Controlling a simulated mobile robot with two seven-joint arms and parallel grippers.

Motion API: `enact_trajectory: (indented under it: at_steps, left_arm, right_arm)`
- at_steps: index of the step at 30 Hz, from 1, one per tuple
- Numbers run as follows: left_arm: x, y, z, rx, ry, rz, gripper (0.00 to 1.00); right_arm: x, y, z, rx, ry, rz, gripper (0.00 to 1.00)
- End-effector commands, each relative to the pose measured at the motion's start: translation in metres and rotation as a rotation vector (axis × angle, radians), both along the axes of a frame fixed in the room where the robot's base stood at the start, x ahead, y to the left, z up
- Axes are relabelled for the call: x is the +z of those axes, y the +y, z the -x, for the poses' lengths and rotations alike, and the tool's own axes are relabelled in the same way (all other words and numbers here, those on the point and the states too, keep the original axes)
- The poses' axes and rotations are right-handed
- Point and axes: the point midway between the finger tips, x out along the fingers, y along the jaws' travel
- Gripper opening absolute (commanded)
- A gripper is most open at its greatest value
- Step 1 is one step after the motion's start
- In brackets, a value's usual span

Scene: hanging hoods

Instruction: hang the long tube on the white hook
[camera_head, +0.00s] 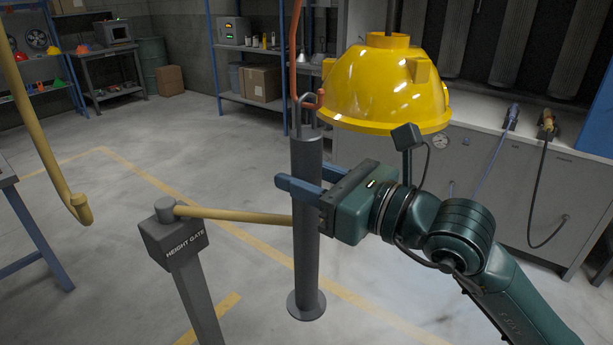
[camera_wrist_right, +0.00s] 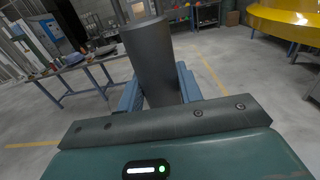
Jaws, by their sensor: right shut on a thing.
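The long tube (camera_head: 307,225) is a dark grey, upright cylinder with a round flange at its foot and a grey wire loop (camera_head: 308,98) on top. My right gripper (camera_head: 304,180) is shut on its upper part from the right, one finger on each side. In the right wrist view the tube (camera_wrist_right: 152,62) stands between the blue fingers. An orange hook (camera_head: 318,100) on an orange rod comes down right at the loop; I cannot tell whether it passes through it. I see no clearly white hook. My left gripper is not in view.
A yellow hood (camera_head: 385,88) hangs just right of the loop, above my right wrist. A height gate post (camera_head: 172,238) stands left, its yellow bar (camera_head: 240,216) reaching the tube. A yellow hooked rod (camera_head: 45,150) hangs far left. Open floor lies behind.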

Motion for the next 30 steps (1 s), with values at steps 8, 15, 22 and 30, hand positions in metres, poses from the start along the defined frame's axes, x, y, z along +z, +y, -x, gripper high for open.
enact_trajectory:
  at_steps: [8,15,22,30]
  left_arm:
    - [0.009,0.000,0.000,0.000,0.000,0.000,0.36]
    - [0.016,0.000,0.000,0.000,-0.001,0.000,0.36]
    - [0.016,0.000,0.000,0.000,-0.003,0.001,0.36]
    - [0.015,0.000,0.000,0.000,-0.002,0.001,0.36]
  right_arm:
    - [0.015,0.000,0.000,0.000,-0.005,-0.003,0.00]
    - [0.023,0.000,0.000,0.000,-0.005,-0.003,0.00]
    - [0.024,0.000,0.000,0.000,-0.005,-0.003,0.00]
    - [0.023,-0.003,0.002,0.000,-0.005,-0.003,0.00]
